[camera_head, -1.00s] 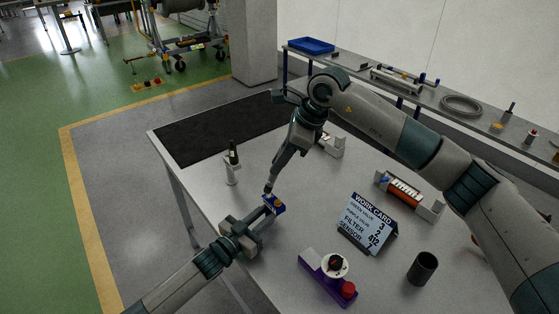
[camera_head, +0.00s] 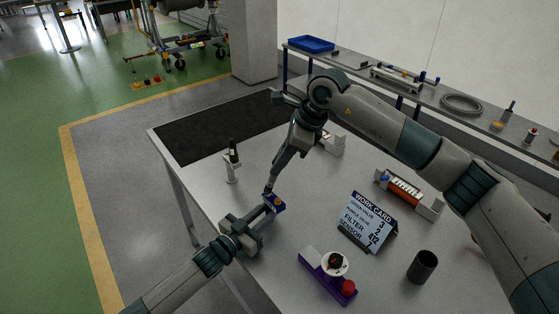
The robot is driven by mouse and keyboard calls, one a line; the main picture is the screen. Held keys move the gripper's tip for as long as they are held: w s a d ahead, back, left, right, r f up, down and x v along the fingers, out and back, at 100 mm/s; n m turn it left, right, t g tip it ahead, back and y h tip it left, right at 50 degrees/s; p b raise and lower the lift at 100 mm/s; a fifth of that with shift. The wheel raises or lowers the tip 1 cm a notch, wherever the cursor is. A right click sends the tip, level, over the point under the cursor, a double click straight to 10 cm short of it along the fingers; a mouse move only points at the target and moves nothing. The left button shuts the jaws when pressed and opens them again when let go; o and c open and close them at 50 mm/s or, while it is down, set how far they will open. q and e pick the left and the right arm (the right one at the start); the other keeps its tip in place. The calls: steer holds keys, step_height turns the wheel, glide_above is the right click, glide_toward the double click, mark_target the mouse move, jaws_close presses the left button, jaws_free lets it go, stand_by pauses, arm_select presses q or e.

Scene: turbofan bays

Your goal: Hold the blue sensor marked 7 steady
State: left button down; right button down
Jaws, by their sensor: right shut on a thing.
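The blue sensor (camera_head: 275,205) has an orange-yellow spot on top and sits just above the near left edge of the grey table. Its number is too small to read. My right gripper (camera_head: 269,189) reaches down from above, its dark tips shut at the sensor's upper left end. My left gripper (camera_head: 264,218) comes in from the lower left, its fingers close against the sensor's near side. Whether those fingers grip it is hidden by the small, low view.
A work card (camera_head: 368,222) stands at the middle right. A purple block with a round dial and red knob (camera_head: 328,276), a dark cup (camera_head: 422,267) and a white stand with a dark bottle-like thing (camera_head: 232,165) are nearby. A black mat (camera_head: 222,127) covers the far left.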

steer(key=shift+f, duration=0.25)
stand_by(0.4)
steer(key=shift+w+d, duration=0.2)
steer(key=shift+d, duration=0.1)
stand_by(0.4)
steer(key=shift+s+a, duration=0.45)
steer(key=shift+a, duration=0.2)
steer(key=shift+d, duration=0.1)
